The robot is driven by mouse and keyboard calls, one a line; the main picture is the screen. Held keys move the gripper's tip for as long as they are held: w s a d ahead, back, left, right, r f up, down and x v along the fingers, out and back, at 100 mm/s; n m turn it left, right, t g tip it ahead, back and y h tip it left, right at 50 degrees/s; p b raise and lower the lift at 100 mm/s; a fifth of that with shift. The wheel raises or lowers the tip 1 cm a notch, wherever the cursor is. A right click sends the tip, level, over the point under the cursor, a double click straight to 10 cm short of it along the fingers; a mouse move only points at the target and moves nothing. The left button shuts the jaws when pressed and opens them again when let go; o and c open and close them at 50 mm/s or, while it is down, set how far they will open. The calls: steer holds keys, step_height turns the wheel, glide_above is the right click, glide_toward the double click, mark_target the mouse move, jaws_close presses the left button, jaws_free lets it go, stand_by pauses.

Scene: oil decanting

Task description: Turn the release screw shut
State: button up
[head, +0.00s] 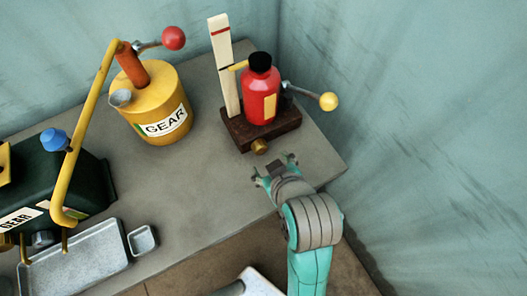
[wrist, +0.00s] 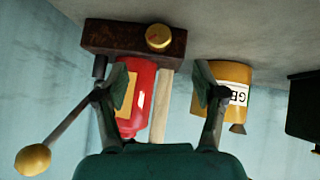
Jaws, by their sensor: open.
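The release screw is a brass knob (head: 260,147) on the front of the dark brown base (head: 240,142) of a red bottle jack (head: 261,95). In the wrist view, which is upside down, the brass screw (wrist: 159,38) shows at the top, between the lines of my two fingers but beyond their tips. My gripper (head: 274,167) is open and empty, just in front of the screw and apart from it. Its spread fingers also show in the wrist view (wrist: 160,82). The jack's lever with a yellow ball (head: 329,101) sticks out to the right.
A pale upright gauge board (head: 223,65) stands behind the base. A yellow GEAR can (head: 153,105) with a red-knobbed handle (head: 173,38) stands left. A dark GEAR container (head: 85,185), a yellow bent pipe (head: 83,135) and grey trays (head: 75,262) are further left. Bench space between is clear.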

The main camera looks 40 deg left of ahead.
mark_target(262, 150)
steer(key=shift+m+g, duration=0.4)
steer(key=shift+g, duration=0.3)
steer(key=x, duration=0.3)
steer(key=w+x, duration=0.1)
steer(key=x, duration=0.6)
steer(key=shift+w+a, duration=0.15)
steer(key=shift+w, duration=0.2)
steer(key=c, duration=1.1)
